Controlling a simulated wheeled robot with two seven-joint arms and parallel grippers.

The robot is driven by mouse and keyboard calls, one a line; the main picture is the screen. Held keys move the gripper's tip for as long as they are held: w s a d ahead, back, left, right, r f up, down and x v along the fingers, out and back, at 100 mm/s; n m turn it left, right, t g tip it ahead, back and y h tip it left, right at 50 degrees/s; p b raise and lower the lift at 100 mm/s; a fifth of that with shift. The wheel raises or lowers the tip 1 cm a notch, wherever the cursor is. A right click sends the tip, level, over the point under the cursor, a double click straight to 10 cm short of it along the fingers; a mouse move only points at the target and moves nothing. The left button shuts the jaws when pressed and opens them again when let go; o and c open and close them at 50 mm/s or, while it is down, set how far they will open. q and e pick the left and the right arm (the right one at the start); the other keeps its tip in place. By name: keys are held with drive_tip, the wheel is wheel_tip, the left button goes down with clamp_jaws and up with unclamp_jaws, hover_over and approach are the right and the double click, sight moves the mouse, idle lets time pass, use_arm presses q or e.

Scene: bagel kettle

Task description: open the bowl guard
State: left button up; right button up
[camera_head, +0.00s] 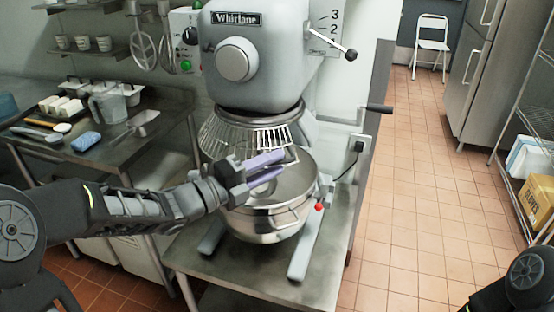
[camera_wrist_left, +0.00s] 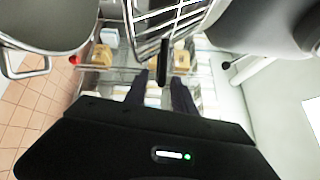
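The wire bowl guard (camera_head: 222,136) hangs under the head of the grey mixer (camera_head: 255,75), its bars spanning the left and front above the steel bowl (camera_head: 262,222). My left gripper (camera_head: 268,163) is in front of the guard, above the bowl's near rim. In the left wrist view my left gripper (camera_wrist_left: 160,82) has its two dark fingers apart with nothing held. The guard's bars (camera_wrist_left: 152,38) are just beyond the fingertips, and a black handle (camera_wrist_left: 163,68) on the guard lies in line with the gap between them. My right gripper is out of view.
The mixer stands on a steel table (camera_head: 260,278). A side table (camera_head: 165,112) with tubs and a jug (camera_head: 107,105) is at left. A black-knobbed lever (camera_head: 350,54) sticks out from the mixer's right. Tiled floor at right is free; shelving (camera_head: 530,122) lines the right edge.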

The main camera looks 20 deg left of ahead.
use_arm(q)
drive_tip(key=shift+w+d, duration=0.5)
drive_tip(key=shift+w, duration=0.05)
clamp_jaws()
idle(1.1)
